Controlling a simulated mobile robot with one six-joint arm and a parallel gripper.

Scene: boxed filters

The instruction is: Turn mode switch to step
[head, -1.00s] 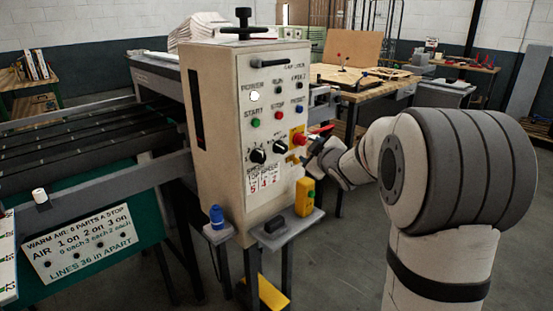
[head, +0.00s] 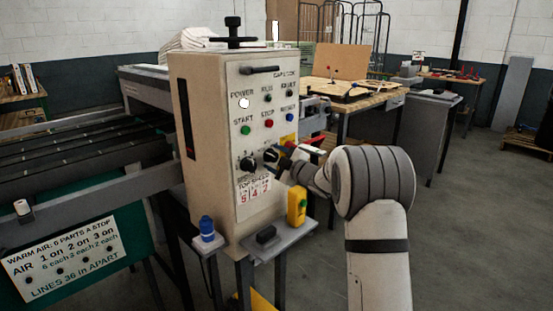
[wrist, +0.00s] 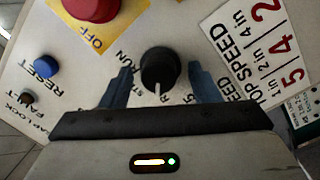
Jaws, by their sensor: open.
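The mode switch (wrist: 160,68) is a round black knob with a white pointer line. In the wrist view it sits between the two blue-grey fingers of my gripper (wrist: 160,80), which is open around it with gaps at both sides. The pointer aims at the bottom of the picture, toward the gripper body. "RUN" and a partly hidden label starting "ST" are printed left of the knob. In the head view the switch (head: 271,155) is at the lower right of the cabinet face, with my gripper (head: 282,156) right at it, partly covering the area.
A red OFF button (wrist: 94,6) on a yellow plate and a blue RESET button (wrist: 46,67) are close by. The speed dial (head: 248,164) is left of the switch. A yellow box (head: 297,207) stands on the shelf below.

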